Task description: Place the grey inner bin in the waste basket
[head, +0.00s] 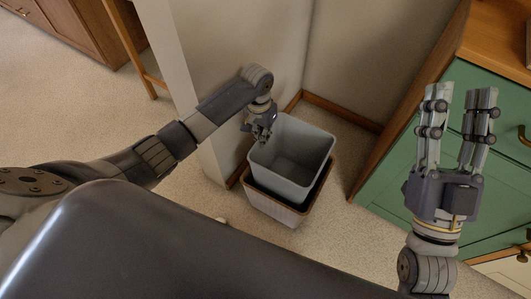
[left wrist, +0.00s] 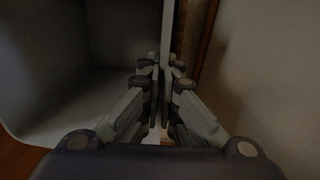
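The grey inner bin (head: 290,152) is open at the top and slightly tilted in the head view. It overlaps the waste basket (head: 275,210), a light basket with a brown rim on the floor; I cannot tell how deep it sits inside. My left gripper (head: 262,134) is at the bin's left rim. In the left wrist view, the fingers of this gripper (left wrist: 161,68) close from both sides on the thin wall of the bin (left wrist: 60,110). My right gripper (head: 460,95) is raised at the right, fingers spread apart and empty.
A wall corner (head: 305,60) with brown skirting stands behind the basket. A wall end (head: 185,80) is close to my left arm. A green cabinet (head: 395,170) with a wooden top is at the right. The carpet (head: 130,110) is mostly clear.

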